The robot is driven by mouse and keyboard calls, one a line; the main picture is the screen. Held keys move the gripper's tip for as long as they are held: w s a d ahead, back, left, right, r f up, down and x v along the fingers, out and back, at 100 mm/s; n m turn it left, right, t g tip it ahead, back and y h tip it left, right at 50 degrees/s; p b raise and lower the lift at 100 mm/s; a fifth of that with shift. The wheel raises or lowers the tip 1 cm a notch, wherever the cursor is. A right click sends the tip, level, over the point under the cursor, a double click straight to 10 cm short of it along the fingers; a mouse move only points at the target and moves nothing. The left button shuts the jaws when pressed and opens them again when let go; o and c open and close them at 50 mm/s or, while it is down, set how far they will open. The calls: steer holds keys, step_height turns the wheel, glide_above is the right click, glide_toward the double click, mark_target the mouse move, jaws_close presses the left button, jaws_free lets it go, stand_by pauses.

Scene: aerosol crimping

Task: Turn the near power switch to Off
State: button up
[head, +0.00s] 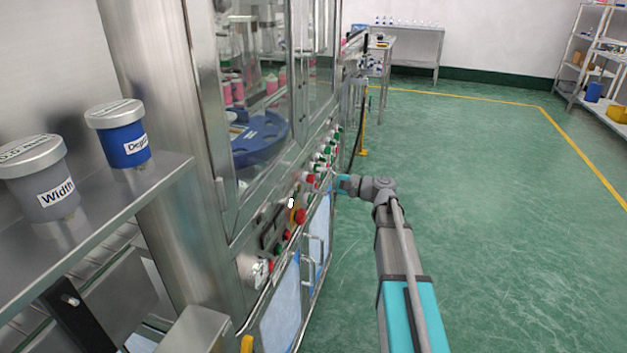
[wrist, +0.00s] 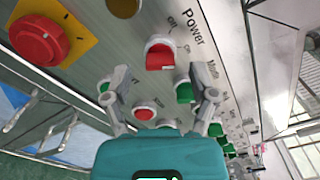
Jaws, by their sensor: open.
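The power switch is a red knob on a white base (wrist: 160,55), with the word "Power" beside it in the wrist view. Smaller lettering near it is too blurred to read surely, and I cannot tell which setting the knob points to. My gripper (wrist: 159,74) is open, with one fingertip on either side of the knob in the picture. No contact shows, and the remaining gap is hard to judge. In the head view my gripper (head: 329,188) is at the machine's control panel, beside a red knob (head: 308,178).
A red emergency button (wrist: 38,40) on a yellow plate sits left of the switch. Green knobs (wrist: 185,92) and a red button (wrist: 145,112) are close to my fingers. Door handles (head: 314,248) stick out below the panel. Green floor (head: 480,200) is clear on the right.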

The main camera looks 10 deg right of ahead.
steer(key=shift+x, duration=1.05)
jaws_close()
